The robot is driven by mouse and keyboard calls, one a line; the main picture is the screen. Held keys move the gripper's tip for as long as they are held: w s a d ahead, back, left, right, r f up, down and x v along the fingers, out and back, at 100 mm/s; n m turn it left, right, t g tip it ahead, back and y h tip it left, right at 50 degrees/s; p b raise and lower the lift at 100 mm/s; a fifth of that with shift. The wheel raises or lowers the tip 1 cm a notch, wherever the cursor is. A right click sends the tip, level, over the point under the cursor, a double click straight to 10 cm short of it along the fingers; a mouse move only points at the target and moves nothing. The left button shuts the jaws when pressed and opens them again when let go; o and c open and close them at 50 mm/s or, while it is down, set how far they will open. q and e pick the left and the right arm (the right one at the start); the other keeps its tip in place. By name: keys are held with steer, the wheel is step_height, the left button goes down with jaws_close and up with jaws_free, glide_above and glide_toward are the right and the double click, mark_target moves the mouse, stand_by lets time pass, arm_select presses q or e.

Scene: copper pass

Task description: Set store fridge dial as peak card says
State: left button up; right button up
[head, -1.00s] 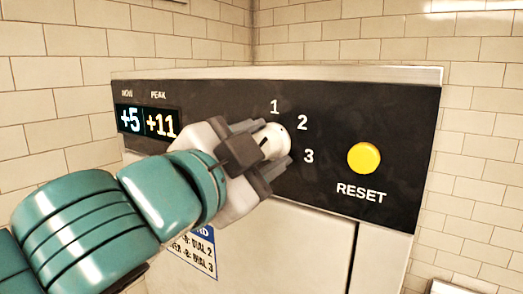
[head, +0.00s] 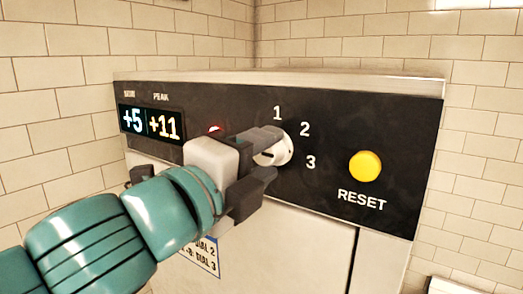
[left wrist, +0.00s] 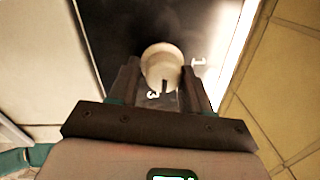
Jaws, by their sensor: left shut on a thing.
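The white round dial (head: 280,150) sits on the black fridge panel, with the numbers 1, 2 and 3 around its right side. My left gripper (head: 264,155) is shut on the dial, which also shows between the fingers in the left wrist view (left wrist: 161,63). In that view a dark mark on the dial points towards the 3 side; the exact setting is hard to tell. The peak display (head: 163,124) reads +11; the display beside it reads +5. The card (head: 205,256) is partly hidden by my arm; "DIAL 2" and "DIAL 3" lines show. My right gripper is out of view.
A yellow RESET button (head: 365,166) is right of the dial on the same panel. The fridge door is below the panel. Tiled walls stand behind and to the sides.

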arm_select(q)
steer(key=shift+a+r+m, duration=0.15)
steer(key=shift+r+m, duration=0.35)
steer(key=shift+m, duration=0.5)
steer(key=o, duration=0.8)
steer(key=shift+c, duration=0.2)
steer(key=shift+o, duration=0.8)
steer(key=shift+f, duration=0.1)
steer(key=shift+d+f, duration=0.15)
steer(key=shift+d, duration=0.05)
steer(key=shift+s+a, duration=0.1)
steer(key=shift+a, duration=0.05)
